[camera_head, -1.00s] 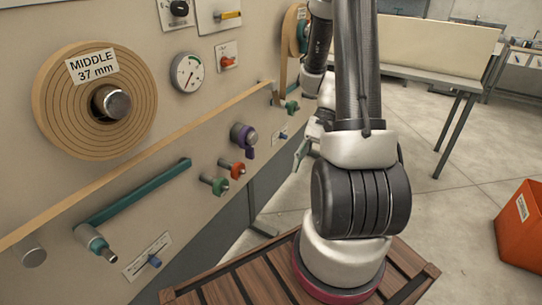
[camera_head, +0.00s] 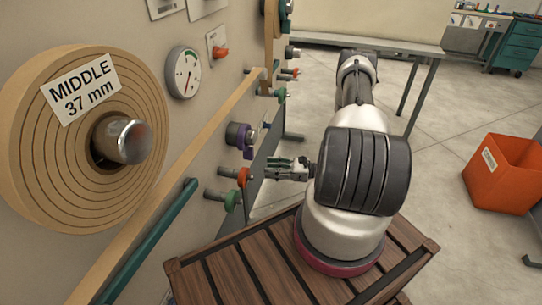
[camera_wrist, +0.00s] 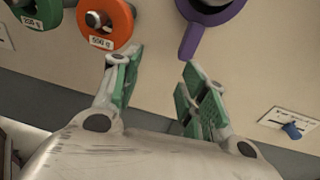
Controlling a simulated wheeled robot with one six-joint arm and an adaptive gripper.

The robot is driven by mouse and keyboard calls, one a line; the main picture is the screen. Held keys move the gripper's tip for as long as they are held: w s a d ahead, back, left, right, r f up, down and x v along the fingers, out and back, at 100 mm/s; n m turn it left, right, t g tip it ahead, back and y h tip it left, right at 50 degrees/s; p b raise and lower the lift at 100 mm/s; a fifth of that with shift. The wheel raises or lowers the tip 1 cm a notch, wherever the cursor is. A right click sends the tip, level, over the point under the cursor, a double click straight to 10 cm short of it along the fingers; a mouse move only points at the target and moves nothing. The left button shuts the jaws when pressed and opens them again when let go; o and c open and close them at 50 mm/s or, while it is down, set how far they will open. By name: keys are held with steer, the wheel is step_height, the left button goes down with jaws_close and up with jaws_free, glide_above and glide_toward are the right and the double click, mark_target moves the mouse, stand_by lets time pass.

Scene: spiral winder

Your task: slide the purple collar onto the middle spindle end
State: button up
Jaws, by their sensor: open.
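The purple collar (camera_head: 247,137) hangs on a stub on the panel, its tab pointing down; in the wrist view its ring (camera_wrist: 212,10) is cut by the top edge. The middle spindle end (camera_head: 125,140) is a bare metal stub in the centre of a brown roll labelled "MIDDLE 37 mm" (camera_head: 82,92). My gripper (camera_head: 272,168) is open and empty, pointing at the panel, below and right of the collar in the head view. In the wrist view the green-padded fingers (camera_wrist: 158,72) stand apart, below the collar's tab, not visibly touching it.
An orange weight (camera_head: 240,177) and a green weight (camera_head: 231,200) hang on pegs close to my gripper. A wooden rail (camera_head: 215,120) and a teal bar (camera_head: 150,240) run along the panel. A blue knob (camera_wrist: 291,130) sits right of the fingers. An orange bin (camera_head: 500,170) stands right.

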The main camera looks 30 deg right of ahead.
mark_target(253, 155)
steer(key=shift+w+a+r+m+t+h, duration=0.15)
steer(key=shift+w+a+r+t, duration=0.15)
steer(key=shift+w+a, duration=0.9)
steer(key=shift+w+a+r+m+t+h, duration=0.1)
steer(key=shift+w+a+r+m+t, duration=0.25)
steer(key=shift+w, duration=1.55)
steer(key=shift+w+a+r+t+h, duration=0.15)
steer(key=shift+w+a+t, duration=0.2)
steer(key=shift+w+a, duration=0.9)
steer(key=shift+w+d, duration=0.3)
steer(key=shift+d, duration=0.05)
steer(key=c, duration=0.8)
jaws_close()
steer(key=shift+s+d, duration=0.1)
